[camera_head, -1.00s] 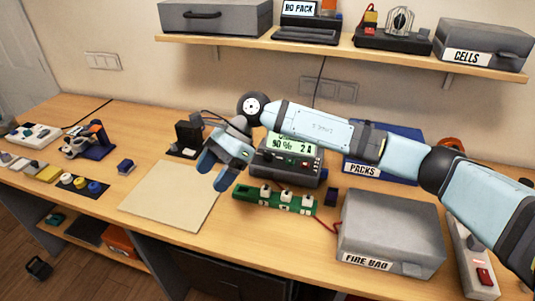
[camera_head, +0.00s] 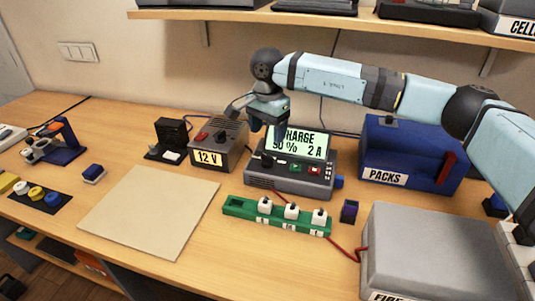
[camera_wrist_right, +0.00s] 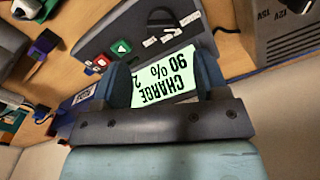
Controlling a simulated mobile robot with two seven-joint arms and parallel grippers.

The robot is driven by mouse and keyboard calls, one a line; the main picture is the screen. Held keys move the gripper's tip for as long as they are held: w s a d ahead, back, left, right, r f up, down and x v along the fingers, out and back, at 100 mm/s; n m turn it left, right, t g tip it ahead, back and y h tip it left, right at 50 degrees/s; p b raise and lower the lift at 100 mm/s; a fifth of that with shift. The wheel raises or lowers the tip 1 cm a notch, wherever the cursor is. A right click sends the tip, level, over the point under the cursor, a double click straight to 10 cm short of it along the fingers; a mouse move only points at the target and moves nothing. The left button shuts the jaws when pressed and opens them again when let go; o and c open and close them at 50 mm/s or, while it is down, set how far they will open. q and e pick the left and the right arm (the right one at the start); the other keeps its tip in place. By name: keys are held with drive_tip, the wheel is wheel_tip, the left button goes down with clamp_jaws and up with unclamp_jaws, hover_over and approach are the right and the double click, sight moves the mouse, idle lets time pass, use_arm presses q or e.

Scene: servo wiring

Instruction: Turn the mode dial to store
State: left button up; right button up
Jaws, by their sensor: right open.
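The charger (camera_head: 290,183) stands in the middle of the bench, its lit green screen (camera_head: 312,143) reading CHARGE, 90 %, 2 A. Its black mode dial (camera_head: 267,160) is on the left of the front face, beside a green and a red button. The dial's pointer is too small to read. My right gripper (camera_head: 267,130) is open, pointing down over the charger's left end, above and apart from the dial. In the right wrist view the open fingers (camera_wrist_right: 163,82) frame the screen; a dark knob (camera_wrist_right: 160,17) shows beyond them. My left gripper is out of view.
A 12 V supply (camera_head: 218,145) stands just left of the charger. A green strip with white plugs (camera_head: 276,216) lies in front of it. A blue PACKS box (camera_head: 408,150) and a grey case (camera_head: 440,250) are to the right. A bare beige mat (camera_head: 150,210) lies at left.

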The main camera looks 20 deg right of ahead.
sight(267, 156)
wheel_tip(267, 156, down, 8)
drive_tip(key=shift+r, duration=0.1)
drive_tip(key=shift+c, duration=0.4)
drive_tip(key=c, duration=0.8)
